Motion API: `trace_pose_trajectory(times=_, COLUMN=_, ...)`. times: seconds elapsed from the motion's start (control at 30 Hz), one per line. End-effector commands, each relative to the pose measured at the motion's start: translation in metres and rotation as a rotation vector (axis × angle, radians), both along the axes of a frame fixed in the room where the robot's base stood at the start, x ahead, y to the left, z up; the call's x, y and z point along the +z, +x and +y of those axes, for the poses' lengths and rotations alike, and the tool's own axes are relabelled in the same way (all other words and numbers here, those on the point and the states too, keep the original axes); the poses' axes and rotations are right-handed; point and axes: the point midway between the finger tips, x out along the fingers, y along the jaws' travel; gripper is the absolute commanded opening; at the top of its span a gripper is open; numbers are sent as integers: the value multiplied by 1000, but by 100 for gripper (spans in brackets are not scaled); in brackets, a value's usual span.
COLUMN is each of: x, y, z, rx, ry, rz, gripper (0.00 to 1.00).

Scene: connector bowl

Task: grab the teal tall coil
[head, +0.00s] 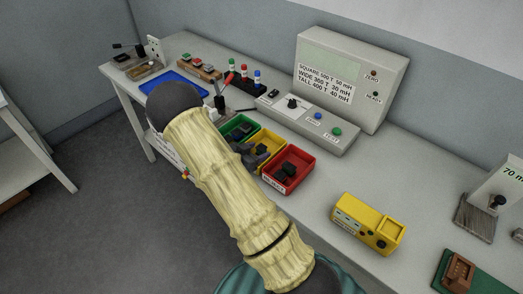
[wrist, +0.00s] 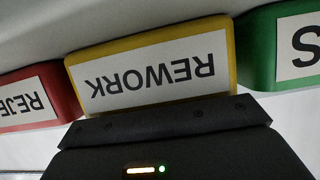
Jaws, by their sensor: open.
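I cannot make out a teal tall coil for certain in either view. Small coloured pieces stand on a brown holder (head: 198,70) at the back of the bench, too small to tell their shapes. My gripper (head: 252,154) is at the yellow bin (head: 269,140), near the bench's front edge, partly hidden by my arm. It looks open, with nothing seen in it. In the wrist view the yellow bin's REWORK label (wrist: 150,75) shows upside down, close above the dark gripper body; the fingertips are out of sight there.
A red bin (head: 303,180) and a green bin (head: 240,124) flank the yellow one. A grey meter (head: 350,75) with a coil list stands behind. A black rack (head: 245,90), blue tray (head: 175,82) and yellow device (head: 368,222) are also on the bench.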

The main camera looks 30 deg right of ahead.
Motion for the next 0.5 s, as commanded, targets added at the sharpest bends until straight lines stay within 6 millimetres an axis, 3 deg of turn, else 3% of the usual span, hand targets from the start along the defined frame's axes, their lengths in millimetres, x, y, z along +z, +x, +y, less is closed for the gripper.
trace_pose_trajectory(times=0.5, x=0, y=0, z=-1, rx=0, ry=0, rz=0, gripper=55)
